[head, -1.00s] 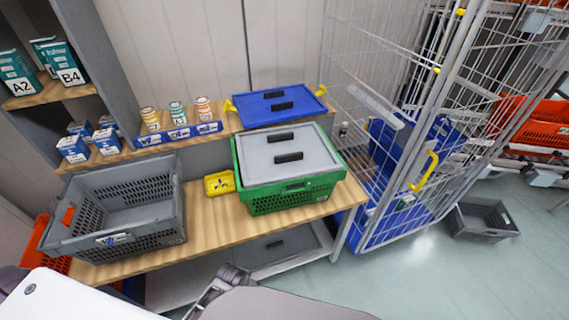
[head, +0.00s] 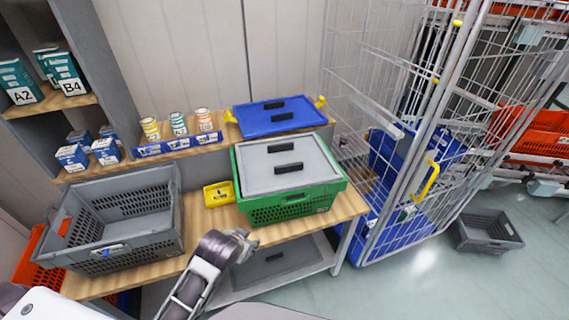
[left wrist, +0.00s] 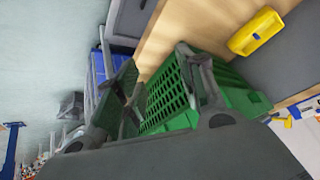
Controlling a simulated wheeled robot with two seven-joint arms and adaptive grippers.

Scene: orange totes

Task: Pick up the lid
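A grey lid (head: 258,172) with two black handles lies on the green crate (head: 292,207) on the wooden table. A blue lid (head: 262,122), also with two black handles, lies on the raised back shelf. Another grey lid (head: 284,270) lies on the lower shelf. My left gripper (head: 244,240) is at the table's front edge, just in front of the green crate. In the left wrist view its fingers (left wrist: 157,62) are apart with nothing held between them, and the green crate (left wrist: 168,100) shows behind them. My right gripper is not in view.
A grey crate (head: 122,250) stands at the table's left, with a small yellow bin (head: 219,194) between the crates. Cans and boxes stand along the back shelf. A wire roll cage (head: 400,180) closes off the right side. Another grey crate (head: 487,231) sits on the floor.

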